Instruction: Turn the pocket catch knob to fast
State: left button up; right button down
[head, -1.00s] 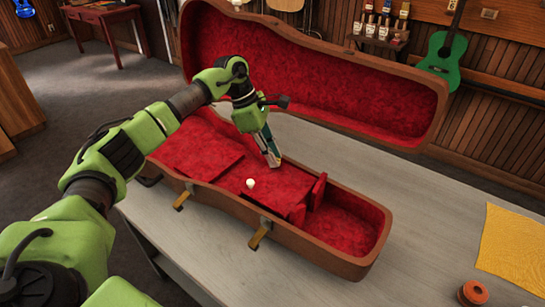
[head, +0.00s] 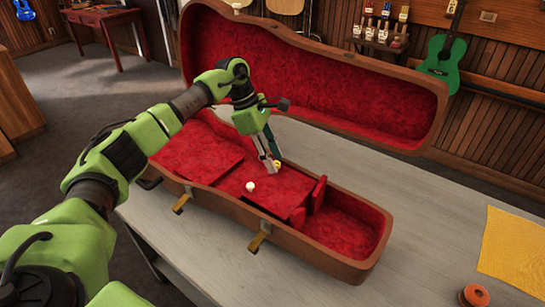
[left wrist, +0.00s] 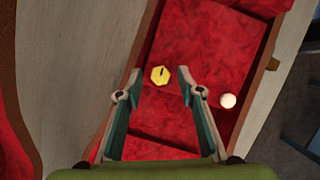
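The open ukulele case (head: 325,265) lies on the table, lined in red, with a red pocket lid (head: 270,190) inside. A yellow, many-sided knob (left wrist: 160,75) with a dark pointer mark sits on the red lining in the left wrist view. In the head view the knob (head: 277,163) just shows beside my fingertips. My left gripper (head: 271,160) points down over the case, open and empty. In the left wrist view the knob appears between its two spread fingertips (left wrist: 159,82), with gaps on both sides. Whether they have reached its height I cannot tell. My right gripper is out of view.
A white ball knob (head: 250,186) is on the red lid near the front. The raised case lid (head: 330,85) stands behind my gripper. Brass latches (head: 260,235) line the front edge. A yellow cloth (head: 510,245) and an orange spool (head: 474,296) lie right on the table.

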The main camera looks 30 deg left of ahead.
pick_arm(q)
jog(key=v, duration=1.2)
jog(key=shift+w, duration=0.1)
